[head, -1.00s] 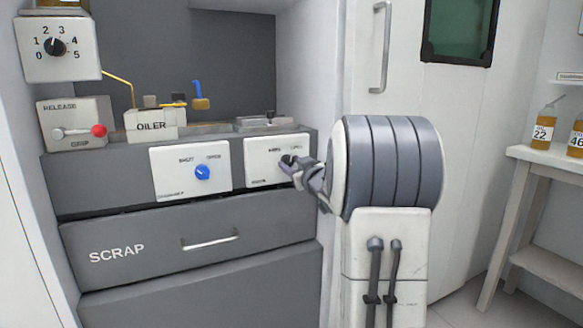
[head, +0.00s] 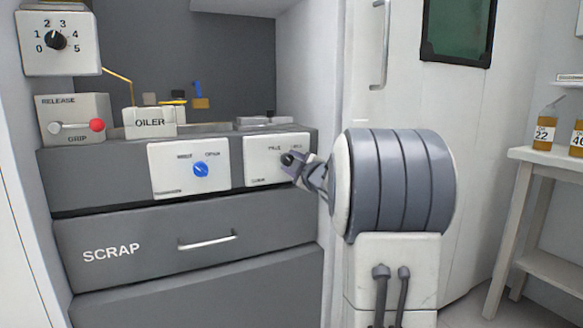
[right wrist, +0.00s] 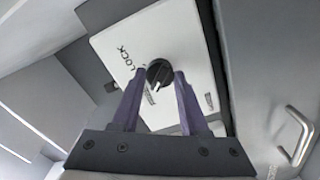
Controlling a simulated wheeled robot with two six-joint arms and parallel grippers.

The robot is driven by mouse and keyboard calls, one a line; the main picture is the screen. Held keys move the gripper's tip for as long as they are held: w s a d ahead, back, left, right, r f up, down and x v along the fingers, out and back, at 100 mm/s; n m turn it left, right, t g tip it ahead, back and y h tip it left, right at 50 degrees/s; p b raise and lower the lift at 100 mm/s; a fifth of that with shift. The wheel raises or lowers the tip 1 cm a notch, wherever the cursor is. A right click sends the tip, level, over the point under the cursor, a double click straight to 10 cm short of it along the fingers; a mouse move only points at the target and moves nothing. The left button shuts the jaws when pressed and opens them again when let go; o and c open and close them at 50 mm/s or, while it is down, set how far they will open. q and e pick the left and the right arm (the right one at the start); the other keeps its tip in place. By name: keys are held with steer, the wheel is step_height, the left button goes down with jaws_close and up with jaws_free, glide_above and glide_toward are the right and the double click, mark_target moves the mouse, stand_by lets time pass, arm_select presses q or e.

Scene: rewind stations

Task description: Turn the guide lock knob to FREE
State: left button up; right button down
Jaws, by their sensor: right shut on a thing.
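The guide lock knob (head: 287,159) is a small black knob on a white panel (head: 258,176) at the right end of the grey cabinet front. My right gripper (head: 293,163) is at this knob, with its fingers closed on it. In the right wrist view the black knob (right wrist: 159,72) sits between the tips of the two purple fingers (right wrist: 158,80). Its white mark points toward the bottom of that picture. The word LOCK is readable left of the knob; other small lettering below it is partly hidden by a finger. My left gripper is out of view.
Left of the panel is a similar panel with a blue knob (head: 201,170). Below is the SCRAP drawer (head: 140,247) with a bar handle (head: 208,242). The RELEASE/GRIP lever box (head: 75,118) and the OILER box (head: 148,122) stand above. A side table (head: 550,155) with bottles is far right.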

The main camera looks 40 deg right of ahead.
steer(key=shift+a+f+n, duration=0.1)
steer(key=shift+n, duration=0.3)
steer(key=shift+c, duration=2.1)
jaws_free()
steer(key=p+v, duration=0.3)
steer(key=v, duration=0.7)
steer(key=shift+s, duration=0.25)
